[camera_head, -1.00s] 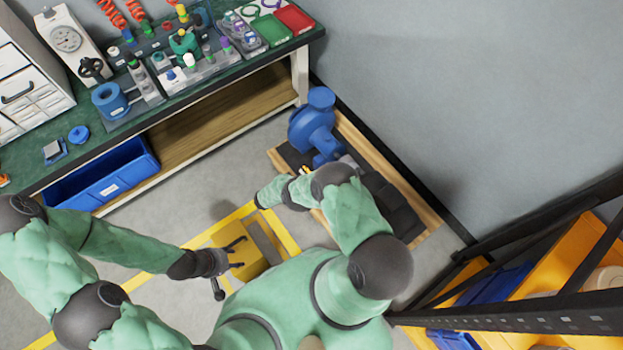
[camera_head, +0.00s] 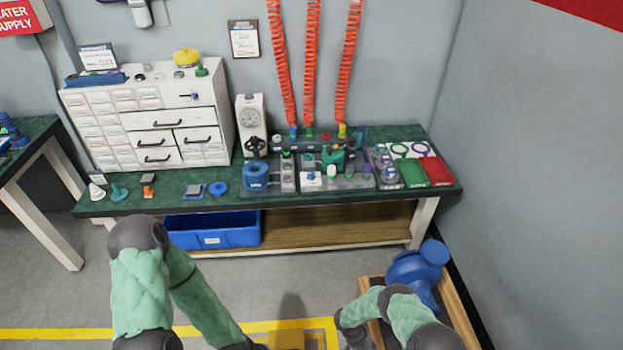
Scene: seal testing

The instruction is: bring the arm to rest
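My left arm (camera_head: 185,285) comes in from the lower left in a green sleeve, with its elbow raised and its forearm pointing down toward the bottom edge. Its gripper lies beyond the bottom edge of the picture. My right arm (camera_head: 395,312) is bent at the lower right, in front of the blue pump. Its gripper is not visible. Both arms are clear of the green-topped workbench (camera_head: 240,205).
The bench carries a white drawer cabinet (camera_head: 150,118), a gauge stand (camera_head: 252,124), a test fixture and red and green trays (camera_head: 435,170). A blue bin (camera_head: 215,232) sits below. A blue pump (camera_head: 418,265) stands on a wooden pallet (camera_head: 460,300). Grey floor is open before the bench.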

